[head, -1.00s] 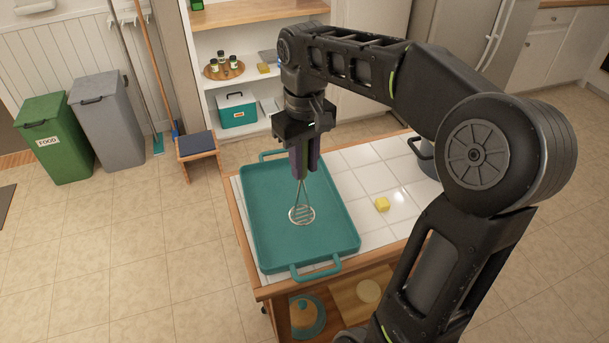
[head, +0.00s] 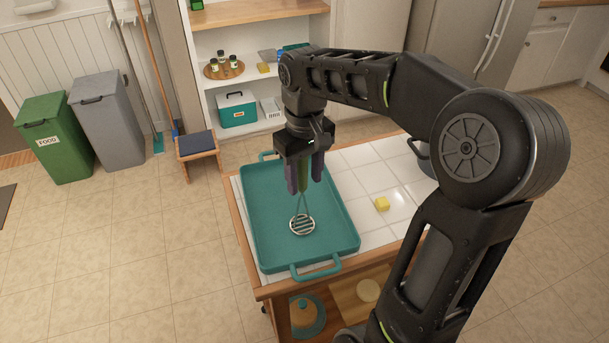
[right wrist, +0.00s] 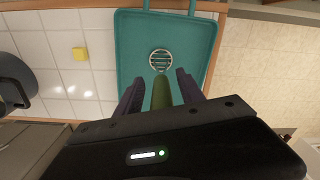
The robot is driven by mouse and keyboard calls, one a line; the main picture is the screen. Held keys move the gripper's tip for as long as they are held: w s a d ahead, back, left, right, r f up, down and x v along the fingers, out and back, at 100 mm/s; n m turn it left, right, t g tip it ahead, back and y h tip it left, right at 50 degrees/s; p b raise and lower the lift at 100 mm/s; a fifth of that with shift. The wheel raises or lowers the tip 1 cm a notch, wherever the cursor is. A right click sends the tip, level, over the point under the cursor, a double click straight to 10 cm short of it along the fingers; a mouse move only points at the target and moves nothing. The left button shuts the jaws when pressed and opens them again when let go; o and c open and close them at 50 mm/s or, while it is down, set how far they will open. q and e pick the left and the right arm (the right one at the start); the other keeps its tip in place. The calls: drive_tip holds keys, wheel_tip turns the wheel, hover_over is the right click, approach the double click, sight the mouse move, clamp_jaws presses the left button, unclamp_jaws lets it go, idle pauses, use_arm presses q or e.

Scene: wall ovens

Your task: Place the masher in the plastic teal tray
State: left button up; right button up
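The teal plastic tray (head: 262,245) lies on the white-tiled top of a wooden cart. The masher (head: 302,225) has a round slotted metal head and a green handle. Its head is over the tray floor and appears to rest on it, with the handle rising upward. My right gripper (head: 305,180) is above the tray with its fingers spread on both sides of the handle. In the right wrist view, gaps show between the green handle (right wrist: 161,93) and both fingers of my right gripper (right wrist: 159,90). My left gripper is not in view.
A yellow block (head: 382,204) lies on the tiles right of the tray. A grey pot (head: 424,160) stands at the cart's right, partly behind my arm. Shelves with jars and a teal box (head: 238,112) are behind. Open floor lies left of the cart.

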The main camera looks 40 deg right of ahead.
drive_tip(key=shift+r, duration=0.1)
drive_tip(key=shift+r, duration=0.55)
wheel_tip(320, 180, up, 5)
drive_tip(key=shift+f, duration=0.15)
wheel_tip(320, 180, up, 6)
drive_tip(key=p, duration=0.6)
drive_tip(key=shift+r, duration=0.2)
drive_tip(key=shift+f, duration=0.15)
